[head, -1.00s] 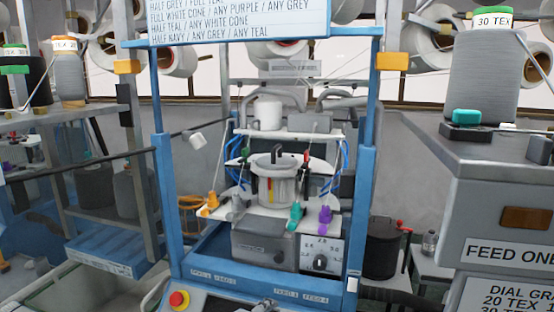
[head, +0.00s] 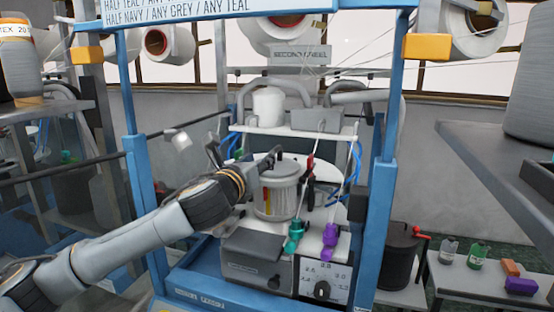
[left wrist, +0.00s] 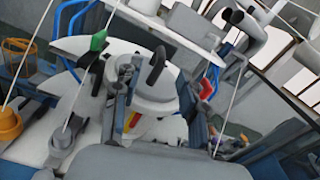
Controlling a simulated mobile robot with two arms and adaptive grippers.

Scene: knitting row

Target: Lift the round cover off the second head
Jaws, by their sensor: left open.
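The round cover (head: 276,196) is a pale, partly see-through cylinder with a dark upright handle (head: 279,156) on its lid. It sits on the head of the machine inside the blue frame; red and yellow show through its wall. My left gripper (head: 250,168) reaches in from the left, close beside the cover's top, and my wrist hides part of the platform. In the left wrist view, the open fingers reach toward the cover (left wrist: 156,95), which shows between them with its handle (left wrist: 157,62). I see no grip on it. My right gripper is not in view.
Blue posts (head: 388,180) flank the machine. A control box with a dial (head: 322,289) is below. A dark bin (head: 399,262) stands at right.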

